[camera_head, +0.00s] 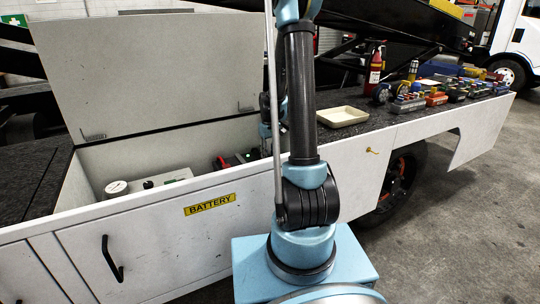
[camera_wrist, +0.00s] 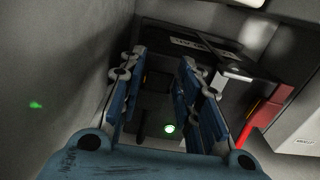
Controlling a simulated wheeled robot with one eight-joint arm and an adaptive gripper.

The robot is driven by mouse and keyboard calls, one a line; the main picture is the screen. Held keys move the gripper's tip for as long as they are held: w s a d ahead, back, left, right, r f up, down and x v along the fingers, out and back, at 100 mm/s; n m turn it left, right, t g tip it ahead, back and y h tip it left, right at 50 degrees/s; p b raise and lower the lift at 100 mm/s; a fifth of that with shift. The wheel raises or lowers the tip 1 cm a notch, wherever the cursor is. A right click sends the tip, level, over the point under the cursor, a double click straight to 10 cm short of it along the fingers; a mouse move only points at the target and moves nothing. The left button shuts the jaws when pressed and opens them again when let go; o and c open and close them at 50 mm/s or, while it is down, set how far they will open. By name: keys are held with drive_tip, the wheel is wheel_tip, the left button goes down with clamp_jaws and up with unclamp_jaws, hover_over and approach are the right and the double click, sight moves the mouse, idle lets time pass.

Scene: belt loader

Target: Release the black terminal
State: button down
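In the wrist view, the two blue fingers of my gripper (camera_wrist: 162,58) stand apart inside the battery compartment. A dark gap lies between them, and neither finger visibly closes on anything. Dark parts, probably the black terminal and its clamp (camera_wrist: 153,100), show between and beyond the fingers. The shadow hides their exact outline. A red part (camera_wrist: 265,112), perhaps the red terminal's cover, lies to the right of the fingers. In the head view my arm hides the gripper and the black terminal.
The open lid (camera_head: 155,70) stands behind the compartment marked BATTERY (camera_head: 210,204). Compartment walls are close to my gripper. A white box (camera_wrist: 302,125) stands at the right in the wrist view. A cream tray (camera_head: 342,117) and several tools lie on the deck.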

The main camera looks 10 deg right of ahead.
drive_tip(key=shift+w+r, duration=0.45)
drive_tip(key=shift+r, duration=0.05)
drive_tip(key=shift+w+a+r, duration=0.25)
drive_tip(key=shift+w+r, duration=0.4)
drive_tip(key=shift+w, duration=0.05)
drive_tip(key=shift+w+a+r, duration=0.2)
drive_tip(key=shift+w+r, duration=0.05)
drive_tip(key=shift+w, duration=0.25)
drive_tip(key=shift+w+a+r, duration=0.15)
drive_tip(key=shift+w+r, duration=0.1)
drive_tip(key=shift+w, duration=0.3)
drive_tip(key=shift+w+a+r, duration=0.2)
drive_tip(key=shift+w+r, duration=0.05)
drive_tip(key=shift+w, duration=0.25)
drive_tip(key=shift+w+a+f, duration=0.1)
drive_tip(key=shift+w+a, duration=0.2)
drive_tip(key=shift+w, duration=0.55)
drive_tip(key=shift+w+a, duration=0.25)
drive_tip(key=shift+w, duration=0.65)
drive_tip(key=shift+w+a+f, duration=0.1)
drive_tip(key=shift+w+a, duration=0.2)
drive_tip(key=shift+w, duration=0.55)
